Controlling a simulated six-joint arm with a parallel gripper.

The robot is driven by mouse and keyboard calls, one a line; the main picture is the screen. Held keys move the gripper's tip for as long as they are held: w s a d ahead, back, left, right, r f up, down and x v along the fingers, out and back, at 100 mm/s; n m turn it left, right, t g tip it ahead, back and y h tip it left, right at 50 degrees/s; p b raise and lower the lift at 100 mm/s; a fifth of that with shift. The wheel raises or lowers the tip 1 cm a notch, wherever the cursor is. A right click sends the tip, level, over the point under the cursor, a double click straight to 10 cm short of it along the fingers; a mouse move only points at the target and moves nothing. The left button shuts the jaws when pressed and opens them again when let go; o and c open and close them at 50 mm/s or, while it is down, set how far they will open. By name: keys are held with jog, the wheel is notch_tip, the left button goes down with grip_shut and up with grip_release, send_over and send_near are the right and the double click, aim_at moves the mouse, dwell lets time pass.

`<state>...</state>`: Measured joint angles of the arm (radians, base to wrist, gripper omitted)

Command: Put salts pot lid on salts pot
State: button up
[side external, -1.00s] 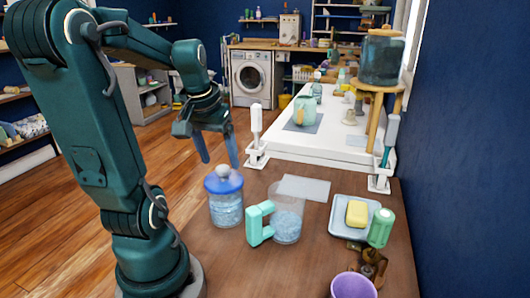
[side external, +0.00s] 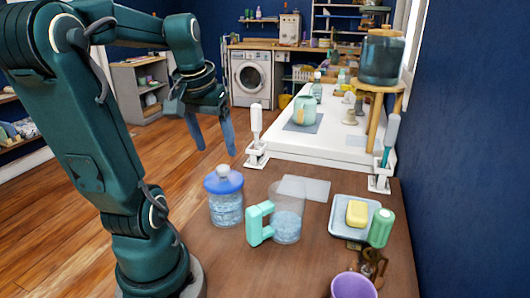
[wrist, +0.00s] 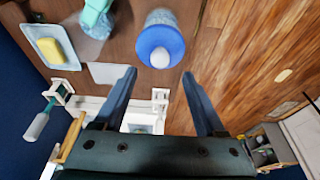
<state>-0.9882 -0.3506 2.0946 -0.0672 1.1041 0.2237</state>
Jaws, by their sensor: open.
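The salts pot (side external: 227,211) is a clear jar of pale blue grains standing on the brown table. The blue salts pot lid (side external: 231,184), with a grey-white knob, sits on its mouth. In the wrist view the lid (wrist: 152,38) covers the top of the pot (wrist: 160,16). My gripper (side external: 216,151) is open and empty above the lid, apart from it. The wrist view shows both fingers of my gripper (wrist: 159,75) spread wide with nothing between the tips. The lid's seating at the rim is too small to judge exactly.
Right of the pot stand a clear container (side external: 288,224) and a teal handled object (side external: 257,223). A tray (side external: 340,228) with yellow soap (side external: 357,214), a green bottle (side external: 381,228) and a purple cup (side external: 353,287) lie farther right. A white ledge (side external: 290,148) is behind.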

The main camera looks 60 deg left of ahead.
jog(key=shift+s+d+r, duration=0.15)
jog(key=shift+r, duration=0.4)
jog(key=shift+r, duration=2.25)
jog(key=w+d+f+m+t+h, duration=0.1)
jog(key=d+f+m, duration=0.1)
jog(key=d+m, duration=0.65)
jog(key=d+f+t+h, duration=0.1)
jog(key=d+f+t, duration=0.1)
jog(key=d+f, duration=0.4)
jog(key=d, duration=0.3)
jog(key=shift+s+f, duration=0.15)
jog(key=shift+s, duration=0.05)
jog(key=shift+m, duration=0.25)
